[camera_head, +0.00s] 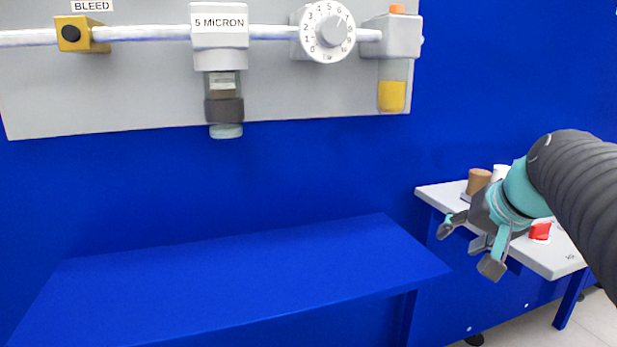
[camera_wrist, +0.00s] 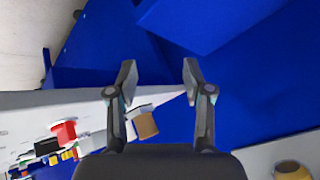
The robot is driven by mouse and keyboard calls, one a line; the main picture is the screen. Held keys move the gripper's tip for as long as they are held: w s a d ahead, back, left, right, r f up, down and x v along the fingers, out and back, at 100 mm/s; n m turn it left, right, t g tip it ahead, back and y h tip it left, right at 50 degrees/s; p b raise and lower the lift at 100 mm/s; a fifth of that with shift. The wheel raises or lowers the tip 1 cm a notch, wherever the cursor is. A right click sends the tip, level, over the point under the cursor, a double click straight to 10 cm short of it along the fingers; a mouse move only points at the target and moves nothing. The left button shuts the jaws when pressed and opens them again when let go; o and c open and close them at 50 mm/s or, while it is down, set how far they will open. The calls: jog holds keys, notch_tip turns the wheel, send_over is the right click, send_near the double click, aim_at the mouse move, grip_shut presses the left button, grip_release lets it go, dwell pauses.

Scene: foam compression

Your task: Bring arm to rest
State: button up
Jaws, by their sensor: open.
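My gripper (camera_head: 470,250) hangs at the right of the head view, in front of the white side table (camera_head: 550,262). My grey ribbed arm reaches in from the right edge. In the wrist view my gripper (camera_wrist: 158,82) has its two fingers spread apart with nothing between the tips. It is open and empty. The blue bench (camera_head: 230,285) lies to the left of my gripper, and its top is bare.
A grey panel (camera_head: 140,90) on the blue wall carries a yellow bleed valve (camera_head: 85,35), a filter (camera_head: 222,70), a numbered dial (camera_head: 327,32) and a yellow-filled bowl (camera_head: 392,95). A brown cylinder (camera_head: 479,181) and a red object (camera_head: 540,230) are on the side table.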

jog(key=s+a+f+n+g+p, duration=0.1)
jog(key=s+a+f+n, duration=0.1)
jog(key=s+a+f, duration=0.3)
jog(key=s+a+f+n+g+h, duration=0.1)
jog(key=s+a+f+n, duration=0.2)
jog(key=s+a+f, duration=0.2)
jog(key=shift+s+f+p, duration=0.35)
jog(key=shift+s+f, duration=1.5)
jog(key=shift+s, duration=1.35)
